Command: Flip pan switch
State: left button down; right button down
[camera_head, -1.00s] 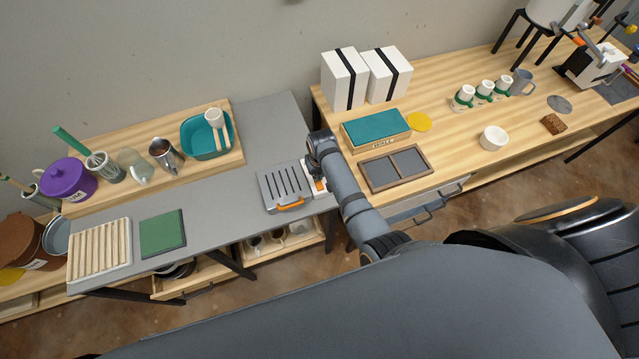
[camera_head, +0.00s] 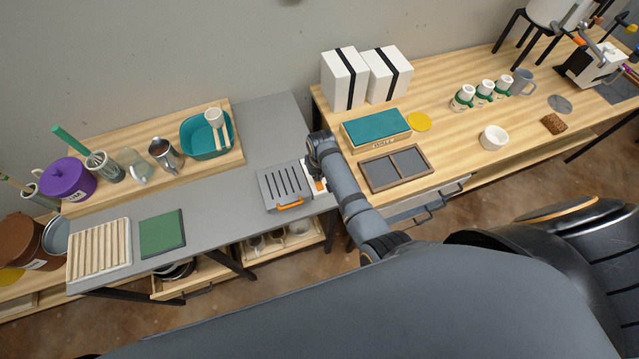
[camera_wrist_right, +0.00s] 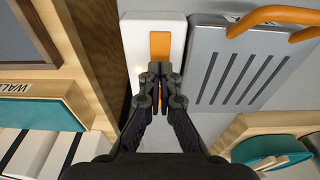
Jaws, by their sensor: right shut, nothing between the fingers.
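The pan is a grey slotted plate (camera_head: 285,187) with an orange handle, lying on the grey table; it also shows in the right wrist view (camera_wrist_right: 238,70). Just right of it is a white switch block (camera_head: 309,178) with an orange rocker, which also shows in the right wrist view, its orange part (camera_wrist_right: 160,45) clear above my fingertips. My right gripper (camera_wrist_right: 158,72) is shut and empty, its tips over the lower part of the orange rocker. I cannot tell whether they touch it. In the head view my right wrist hides part of the block. My left gripper is out of view.
A framed dark tray (camera_head: 397,168) and a teal-topped box (camera_head: 376,128) stand close on the right, on the wooden table. A wooden board (camera_head: 236,160) with a teal basin (camera_head: 200,146) lies to the left. A green mat (camera_head: 162,233) lies at front left; grey tabletop between is bare.

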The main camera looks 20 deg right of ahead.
jog(key=shift+f+b, duration=0.5)
jog(key=shift+f, duration=0.35)
dwell(0.3)
notch_tip(320, 180, up, 3)
jog(key=p, duration=0.3)
jog(key=shift+r, duration=2.05)
